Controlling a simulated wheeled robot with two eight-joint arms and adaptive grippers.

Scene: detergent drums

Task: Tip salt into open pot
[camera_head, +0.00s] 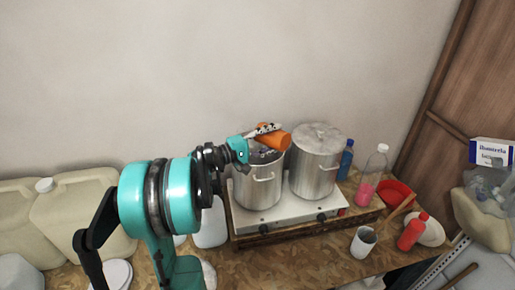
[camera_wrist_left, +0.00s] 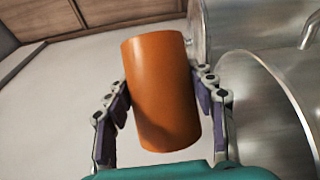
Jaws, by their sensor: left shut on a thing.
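My left gripper (camera_head: 262,131) is shut on an orange cylindrical container (camera_head: 276,138), most likely the salt, tilted over the left pot. In the left wrist view the orange container (camera_wrist_left: 162,92) sits between both fingers (camera_wrist_left: 165,105). The open pot (camera_head: 258,186) is a steel pot on the left of the stove; its mouth is partly hidden by the gripper and container. Whether anything falls from the container cannot be seen. The second steel pot (camera_head: 315,165) stands to the right with a lid on. My right gripper is not in view.
Both pots stand on a two-burner stove (camera_head: 283,216) on the table. To the right are a blue bottle (camera_head: 346,160), a clear bottle with pink liquid (camera_head: 374,175), a red bowl (camera_head: 396,192), a white cup (camera_head: 363,242) and a red bottle (camera_head: 412,232). Beige jugs (camera_head: 80,215) stand at left.

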